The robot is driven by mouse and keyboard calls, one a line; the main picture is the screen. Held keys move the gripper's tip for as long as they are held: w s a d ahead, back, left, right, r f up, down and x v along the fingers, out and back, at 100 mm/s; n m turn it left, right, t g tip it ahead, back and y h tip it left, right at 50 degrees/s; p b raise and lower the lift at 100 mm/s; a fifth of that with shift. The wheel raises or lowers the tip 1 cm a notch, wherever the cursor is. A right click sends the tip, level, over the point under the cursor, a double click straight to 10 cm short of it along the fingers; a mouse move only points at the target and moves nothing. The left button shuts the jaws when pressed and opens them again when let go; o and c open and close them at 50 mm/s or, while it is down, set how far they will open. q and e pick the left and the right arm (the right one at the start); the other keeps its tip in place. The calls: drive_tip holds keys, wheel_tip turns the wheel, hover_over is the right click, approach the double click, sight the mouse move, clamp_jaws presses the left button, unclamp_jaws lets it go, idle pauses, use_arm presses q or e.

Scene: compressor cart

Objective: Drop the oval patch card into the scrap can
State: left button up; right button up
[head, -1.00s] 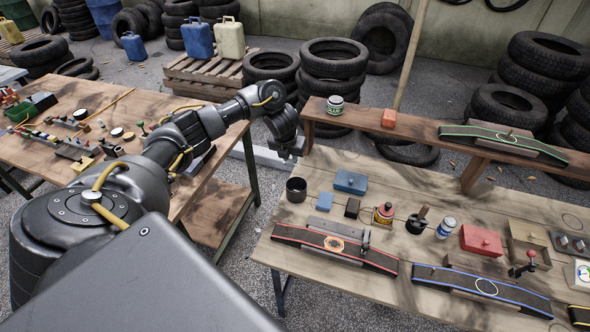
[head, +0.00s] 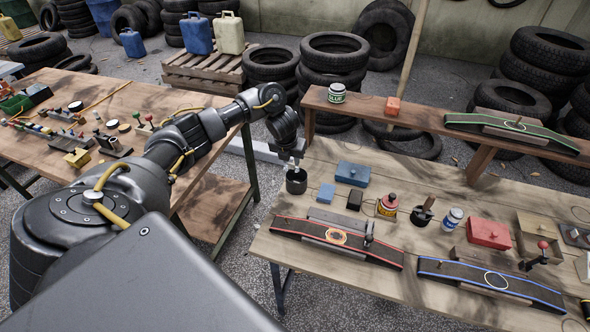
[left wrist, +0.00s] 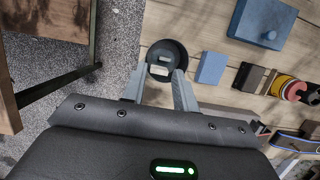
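The scrap can, a dark round open-topped can (head: 296,182), stands at the left end of the right-hand workbench. My left gripper (head: 292,164) points down just above its mouth. In the left wrist view the can (left wrist: 181,50) lies beyond the two grey fingertips (left wrist: 163,80). The fingers are apart, with a clear gap between them. Small pale pieces show within the can's outline; I cannot tell whether one of them is the oval patch card. I cannot make out the card elsewhere. My right gripper is not in view.
A red-edged ramp (head: 285,228) lies in front. A raised shelf (head: 440,122) runs behind. The left-hand workbench (head: 190,107) is separate, with a floor gap between.

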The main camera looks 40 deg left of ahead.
use_arm(q)
drive_tip(key=o, duration=0.3)
drive_tip(key=shift+r, duration=0.1)
drive_tip(key=p+v, duration=0.4)
drive_tip(key=v, duration=0.6)
drive_tip(key=shift+s+r, duration=0.1)
drive_tip(key=shift+r, duration=0.15)
drive_tip(key=shift+f, duration=0.1)
